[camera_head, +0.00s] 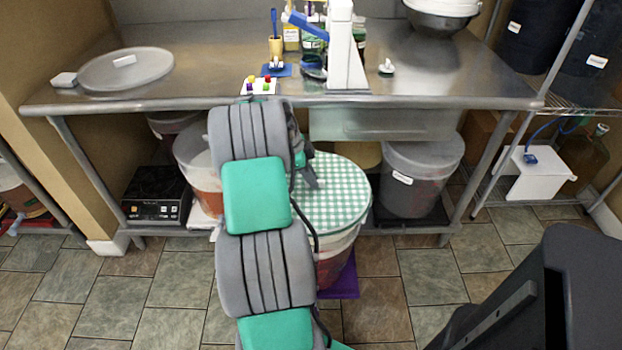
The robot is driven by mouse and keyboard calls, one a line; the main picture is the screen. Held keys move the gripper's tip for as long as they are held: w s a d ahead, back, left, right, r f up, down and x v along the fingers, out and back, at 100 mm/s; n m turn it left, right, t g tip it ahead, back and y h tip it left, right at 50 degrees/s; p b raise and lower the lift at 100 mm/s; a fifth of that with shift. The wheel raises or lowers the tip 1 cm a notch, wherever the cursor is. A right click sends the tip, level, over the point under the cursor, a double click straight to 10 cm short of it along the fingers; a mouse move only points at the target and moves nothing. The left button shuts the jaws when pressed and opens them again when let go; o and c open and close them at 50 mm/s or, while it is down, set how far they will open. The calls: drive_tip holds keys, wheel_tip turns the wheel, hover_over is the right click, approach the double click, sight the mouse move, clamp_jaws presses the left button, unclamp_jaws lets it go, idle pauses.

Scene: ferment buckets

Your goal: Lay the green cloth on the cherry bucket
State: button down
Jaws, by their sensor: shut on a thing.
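The green cloth (340,190) is a green-and-white check. It is spread nearly flat over the mouth of a bucket with dark red contents (335,262), which I take to be the cherry bucket. The bucket stands on the floor in front of the table; no label on it is readable. My gripper (311,178) is at the cloth's left back part, pointing down, and is shut on the cloth. My arm hides the cloth's left edge and the bucket's left side, and most of the fingers are hard to see.
A steel table (420,75) stands behind, its front edge above the bucket. A purple mat (345,280) lies under the cloth-covered bucket. Front floor tiles are clear.

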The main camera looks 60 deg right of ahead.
sight(308, 186)
drive_tip(key=shift+f+b, duration=1.9)
drive_tip(key=shift+f, duration=0.8)
drive_tip(key=shift+w+a, duration=0.1)
drive_tip(key=shift+w, duration=0.1)
drive_tip(key=shift+f+b, duration=0.9)
drive_tip(key=shift+b, duration=0.2)
idle(0.7)
drive_tip(key=c, duration=1.4)
unclamp_jaws()
drive_tip(key=shift+c, duration=0.2)
drive_tip(key=shift+o, duration=0.6)
drive_tip(key=o, duration=0.4)
drive_tip(key=shift+o, duration=0.2)
